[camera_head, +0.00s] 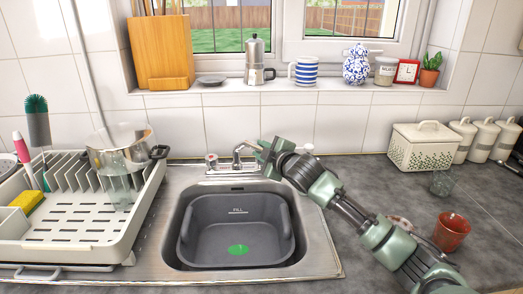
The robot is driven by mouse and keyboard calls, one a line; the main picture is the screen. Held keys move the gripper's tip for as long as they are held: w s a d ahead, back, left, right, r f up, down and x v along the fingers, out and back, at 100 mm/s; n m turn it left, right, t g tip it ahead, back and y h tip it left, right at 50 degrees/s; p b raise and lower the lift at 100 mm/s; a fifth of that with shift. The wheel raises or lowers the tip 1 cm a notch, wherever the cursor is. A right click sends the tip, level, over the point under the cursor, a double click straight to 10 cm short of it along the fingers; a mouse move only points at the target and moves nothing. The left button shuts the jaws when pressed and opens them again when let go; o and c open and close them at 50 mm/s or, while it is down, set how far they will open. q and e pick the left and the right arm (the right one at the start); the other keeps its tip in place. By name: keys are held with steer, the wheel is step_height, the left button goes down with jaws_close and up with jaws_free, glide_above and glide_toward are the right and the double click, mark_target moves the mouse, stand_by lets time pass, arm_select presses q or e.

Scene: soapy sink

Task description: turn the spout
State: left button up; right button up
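The silver spout (237,157) curves up from the tap base behind the sink. A tap knob with a red mark (211,160) stands just left of it. My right gripper (264,151) reaches in from the lower right, with its fingers close to the right side of the spout. I cannot tell whether the fingers touch the spout or how far apart they are. The far side of the spout's base is partly hidden by the gripper. My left gripper is out of view.
A grey basin (236,212) sits in the steel sink. A dish rack (75,237) with a pot (118,158) stands at left. A red cup (451,231) and a glass (442,183) stand on the right counter.

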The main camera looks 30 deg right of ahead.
jaws_close()
steer(key=shift+f, duration=0.1)
stand_by(1.1)
